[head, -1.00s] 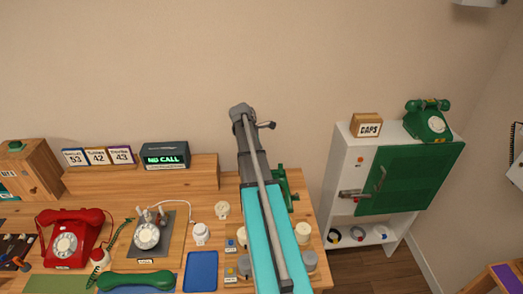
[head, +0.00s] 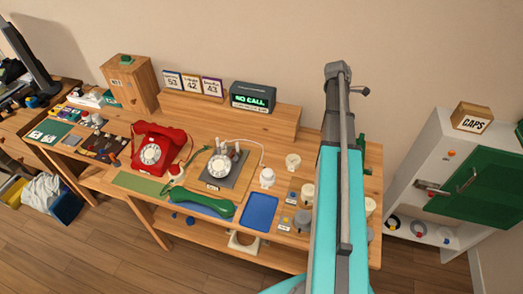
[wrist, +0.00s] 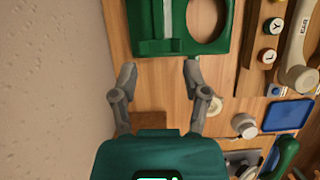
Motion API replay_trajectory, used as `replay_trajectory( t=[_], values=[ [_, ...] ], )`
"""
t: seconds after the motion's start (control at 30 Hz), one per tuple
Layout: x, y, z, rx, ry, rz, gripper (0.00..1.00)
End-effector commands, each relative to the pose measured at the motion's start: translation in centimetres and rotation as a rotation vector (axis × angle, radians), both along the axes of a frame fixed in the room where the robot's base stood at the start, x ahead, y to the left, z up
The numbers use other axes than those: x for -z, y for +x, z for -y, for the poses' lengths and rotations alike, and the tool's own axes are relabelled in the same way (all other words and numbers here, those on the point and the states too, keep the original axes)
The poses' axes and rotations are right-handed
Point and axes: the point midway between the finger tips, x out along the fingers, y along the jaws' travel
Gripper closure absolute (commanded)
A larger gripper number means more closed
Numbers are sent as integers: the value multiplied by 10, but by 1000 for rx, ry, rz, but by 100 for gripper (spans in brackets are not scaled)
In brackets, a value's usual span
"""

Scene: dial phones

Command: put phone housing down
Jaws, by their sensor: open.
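A green phone housing (wrist: 147,48) with a round opening lies at the top of the wrist view, on the wooden workbench (wrist: 118,30); its upper part is cut off by the frame. My gripper (wrist: 161,72) is open, its two grey fingers spread apart below the housing's near edge. Nothing is between the fingertips, and I see no clear contact with the housing. In the head view my arm hides the gripper and most of the housing; a bit of green (head: 361,148) shows just right of the arm.
A red phone (head: 155,150), a green handset (head: 200,203), a blue tray (head: 260,212) and cream jars (head: 307,193) are on the bench. A white cabinet (head: 420,165) stands right.

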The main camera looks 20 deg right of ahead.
Motion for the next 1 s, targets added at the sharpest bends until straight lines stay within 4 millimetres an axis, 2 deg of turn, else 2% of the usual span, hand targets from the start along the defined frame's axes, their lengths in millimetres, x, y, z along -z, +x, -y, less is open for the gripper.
replay_trajectory(
  t=[0.17, 0.27, 0.47, 0.67, 0.8, 1.0],
  values=[
    [2, 4, -37, 41, -3, 41, 40],
    [3, 7, -71, 88, -4, 81, 40],
    [7, 9, -160, 222, 6, 180, 40],
    [10, 0, -249, 376, 35, 267, 40],
    [12, -13, -308, 486, 61, 314, 40],
    [13, -42, -385, 649, 105, 356, 40]
  ],
)
